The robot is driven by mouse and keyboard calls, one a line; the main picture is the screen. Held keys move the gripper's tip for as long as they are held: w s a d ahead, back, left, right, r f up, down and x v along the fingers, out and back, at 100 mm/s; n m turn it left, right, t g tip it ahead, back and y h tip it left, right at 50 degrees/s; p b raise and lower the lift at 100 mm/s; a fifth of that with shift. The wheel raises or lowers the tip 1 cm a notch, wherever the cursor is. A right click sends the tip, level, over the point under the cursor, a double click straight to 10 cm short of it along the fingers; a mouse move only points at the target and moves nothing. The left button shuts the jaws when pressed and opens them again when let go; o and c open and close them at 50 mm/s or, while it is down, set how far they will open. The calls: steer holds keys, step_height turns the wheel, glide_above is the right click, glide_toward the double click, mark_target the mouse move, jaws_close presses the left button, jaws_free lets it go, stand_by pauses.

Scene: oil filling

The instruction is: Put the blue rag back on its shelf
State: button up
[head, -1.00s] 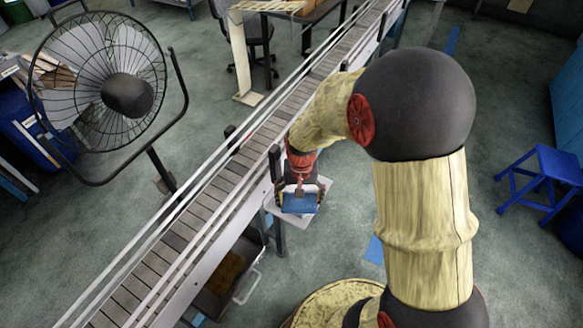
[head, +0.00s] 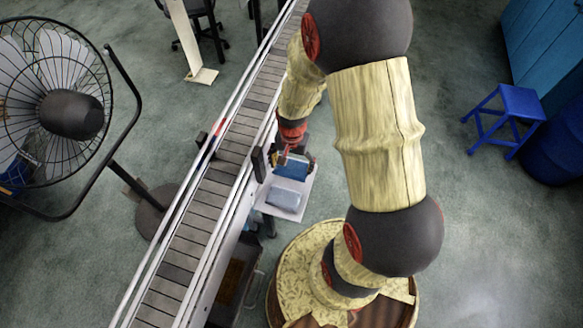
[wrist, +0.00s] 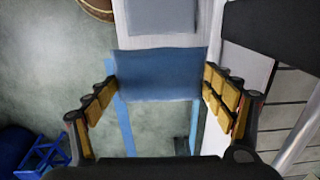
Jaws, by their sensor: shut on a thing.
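The blue rag (wrist: 157,75) hangs between the fingers of my gripper (wrist: 161,80) in the wrist view. In the head view the rag (head: 291,170) shows just below my gripper (head: 290,158), over the far part of a small pale shelf (head: 302,186) beside the conveyor. I cannot tell whether the rag touches the shelf. A folded grey-blue cloth (head: 284,199) lies on the shelf's near part. In the wrist view the pale shelf (wrist: 231,52) shows beyond and to the right of the rag, with a grey cloth (wrist: 161,16) at the top.
The conveyor (head: 197,212) runs close along the shelf's left side. A large fan (head: 70,115) stands farther left. A blue stool (head: 507,115) and a blue barrel (head: 557,145) stand at the right. Open floor (head: 480,240) lies at the lower right.

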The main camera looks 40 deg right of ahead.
mark_target(292, 163)
steer(key=w+f, duration=0.1)
steer(key=w+d+f, duration=0.1)
steer(key=f, duration=0.1)
steer(key=w+d+f+b, duration=0.1)
steer(key=f, duration=0.1)
steer(key=shift+d+f, duration=0.15)
steer(key=shift+f+b, duration=0.5)
steer(key=shift+f, duration=0.9)
steer(key=shift+f, duration=0.15)
steer(key=o, duration=1.1)
step_height(292, 163, up, 8)
steer(key=shift+f+p, duration=0.1)
steer(key=shift+p, duration=0.8)
